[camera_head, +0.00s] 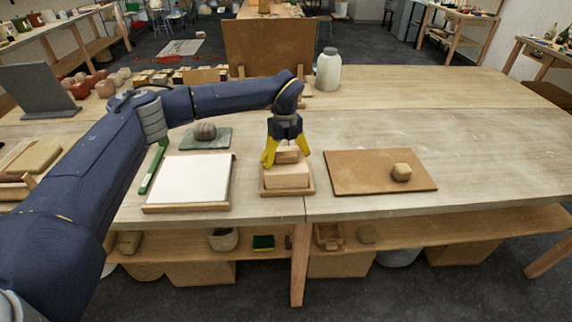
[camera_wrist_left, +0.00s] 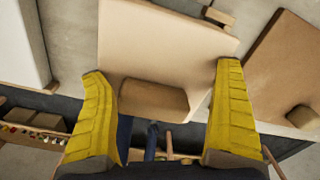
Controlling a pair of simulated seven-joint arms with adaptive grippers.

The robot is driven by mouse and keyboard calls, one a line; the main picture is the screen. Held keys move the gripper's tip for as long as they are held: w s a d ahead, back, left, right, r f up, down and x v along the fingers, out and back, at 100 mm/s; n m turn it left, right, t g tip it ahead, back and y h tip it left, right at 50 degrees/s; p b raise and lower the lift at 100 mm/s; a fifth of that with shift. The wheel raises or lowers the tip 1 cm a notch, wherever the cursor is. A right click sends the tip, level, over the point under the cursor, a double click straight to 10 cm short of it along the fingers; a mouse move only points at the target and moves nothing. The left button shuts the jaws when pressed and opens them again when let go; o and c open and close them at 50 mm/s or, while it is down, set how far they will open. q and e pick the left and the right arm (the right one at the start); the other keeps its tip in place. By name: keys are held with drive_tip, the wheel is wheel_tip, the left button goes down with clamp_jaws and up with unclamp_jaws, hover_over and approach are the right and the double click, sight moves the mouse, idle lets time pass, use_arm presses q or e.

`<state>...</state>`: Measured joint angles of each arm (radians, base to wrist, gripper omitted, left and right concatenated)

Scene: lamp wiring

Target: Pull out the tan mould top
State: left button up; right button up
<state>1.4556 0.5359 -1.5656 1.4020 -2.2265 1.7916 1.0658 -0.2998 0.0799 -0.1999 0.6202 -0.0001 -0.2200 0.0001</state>
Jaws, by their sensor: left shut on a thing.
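The tan mould top (camera_head: 287,176) is a pale block with a smaller raised block (camera_head: 287,155) on it. It sits at a shallow wooden base or tray (camera_head: 311,191) near the table's front edge; whether it is raised from it I cannot tell. My left gripper (camera_head: 286,160) points down from above, its yellow fingers on either side of the raised part. It is shut on the mould top. In the left wrist view the mould top (camera_wrist_left: 150,45) lies between the fingertips (camera_wrist_left: 162,75). My right gripper is not in view.
A white slab in a wooden frame (camera_head: 190,182) lies left of the mould. A brown board (camera_head: 360,171) with a small tan lump (camera_head: 401,172) lies right. A grey-green mat (camera_head: 205,143) holds a rounded lump. A pale jar (camera_head: 328,70) stands behind. The table's right side is clear.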

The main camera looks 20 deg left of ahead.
use_arm(q)
drive_tip(key=shift+s+a+f, duration=0.1)
drive_tip(key=shift+s+f, duration=0.1)
drive_tip(key=shift+f, duration=0.05)
drive_tip(key=shift+c, duration=0.4)
idle(0.8)
drive_tip(key=shift+r, duration=0.6)
drive_tip(key=c, duration=1)
drive_tip(key=shift+r, duration=0.8)
clamp_jaws()
drive_tip(key=shift+d+r, duration=0.2)
drive_tip(key=shift+r, duration=1.35)
drive_tip(key=shift+r, duration=0.15)
drive_tip(key=shift+c, duration=1.2)
unclamp_jaws()
drive_tip(key=shift+a, duration=0.1)
drive_tip(key=o, duration=0.6)
drive_tip(key=shift+w, duration=0.1)
